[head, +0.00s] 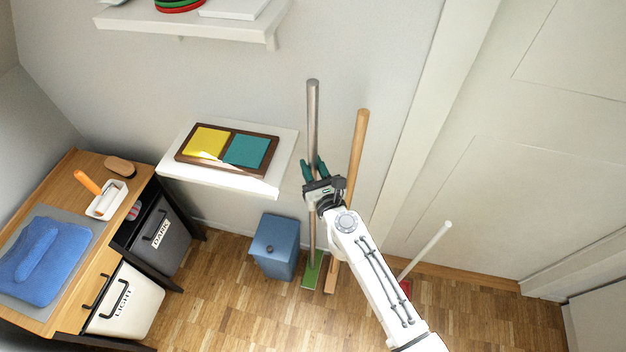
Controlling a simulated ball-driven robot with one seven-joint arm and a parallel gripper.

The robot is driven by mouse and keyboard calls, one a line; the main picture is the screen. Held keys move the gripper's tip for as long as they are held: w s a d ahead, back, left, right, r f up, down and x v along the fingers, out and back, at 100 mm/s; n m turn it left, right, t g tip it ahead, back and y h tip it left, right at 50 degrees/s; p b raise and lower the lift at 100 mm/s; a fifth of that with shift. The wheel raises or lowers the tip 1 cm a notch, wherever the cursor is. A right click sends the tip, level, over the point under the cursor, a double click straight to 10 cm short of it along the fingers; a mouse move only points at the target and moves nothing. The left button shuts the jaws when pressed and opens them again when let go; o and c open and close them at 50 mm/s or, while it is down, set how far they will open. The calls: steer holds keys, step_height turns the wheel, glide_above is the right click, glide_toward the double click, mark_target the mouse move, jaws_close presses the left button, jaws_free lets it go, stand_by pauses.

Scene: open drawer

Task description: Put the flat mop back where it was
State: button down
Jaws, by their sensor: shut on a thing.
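The flat mop (313,120) has a long grey handle and a flat green head (312,272). It stands nearly upright near the back wall. My gripper (314,168) is shut on its handle, around the middle of the pole. My gripper and wrist hide a short stretch of the handle. The green head is at floor level beside the blue bin; I cannot tell whether it touches the floor.
A wooden-handled tool (357,150) stands just right of the mop, partly behind my arm. A white-handled tool with a red head (428,250) leans further right. A blue bin (275,245) and a white shelf (275,178) are close on the left.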

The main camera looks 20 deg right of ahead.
steer(key=shift+w+d+f+b, duration=0.1)
steer(key=shift+f+b, duration=1.05)
steer(key=shift+f, duration=0.1)
steer(key=shift+w+f+b, duration=0.1)
steer(key=shift+f+b, duration=1)
steer(key=shift+f, duration=0.1)
steer(key=shift+f, duration=0.15)
steer(key=c, duration=0.8)
jaws_free()
steer(key=shift+c, duration=0.2)
